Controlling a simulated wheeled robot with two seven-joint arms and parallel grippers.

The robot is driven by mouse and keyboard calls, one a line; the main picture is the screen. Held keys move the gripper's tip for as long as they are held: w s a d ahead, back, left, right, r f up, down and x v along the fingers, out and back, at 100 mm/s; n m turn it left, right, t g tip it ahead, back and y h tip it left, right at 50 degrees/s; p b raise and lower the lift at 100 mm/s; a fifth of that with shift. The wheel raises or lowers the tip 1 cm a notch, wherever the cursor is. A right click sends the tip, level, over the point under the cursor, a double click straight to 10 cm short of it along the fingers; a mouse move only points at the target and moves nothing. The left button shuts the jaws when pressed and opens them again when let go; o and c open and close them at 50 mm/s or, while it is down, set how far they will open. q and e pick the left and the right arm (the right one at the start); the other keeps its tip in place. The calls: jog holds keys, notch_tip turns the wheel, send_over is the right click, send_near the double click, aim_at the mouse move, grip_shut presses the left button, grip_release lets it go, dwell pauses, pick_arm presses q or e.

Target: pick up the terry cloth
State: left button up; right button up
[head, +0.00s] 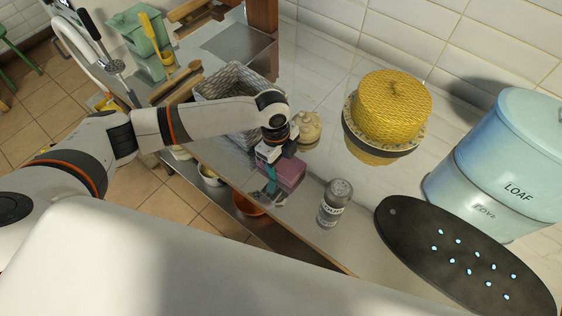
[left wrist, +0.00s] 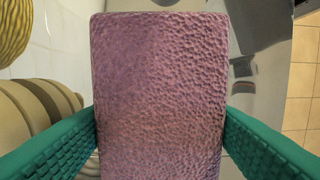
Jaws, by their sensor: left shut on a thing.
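The terry cloth (head: 290,173) is a mauve-pink folded block with a bumpy surface. In the head view it is at the end of my left arm, over the shiny metal counter. In the left wrist view the cloth (left wrist: 160,90) fills the middle of the picture. My left gripper (head: 272,174) is shut on the cloth, with one teal finger at each side of it in the left wrist view. I cannot tell whether the cloth touches the counter. My right gripper is not in view.
A beige ribbed pot (head: 308,127) stands close behind the cloth. A grey shaker (head: 334,204) stands to the right, near the counter edge. A grey basket (head: 232,82), a yellow woven dome (head: 394,105), a dark oval board (head: 450,258) and a blue LOAF bin (head: 508,150) are around. Bare counter (head: 350,172) lies between.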

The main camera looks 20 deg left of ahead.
pick_arm(q)
notch_tip(320, 180, up, 10)
jog(key=shift+b, duration=0.8)
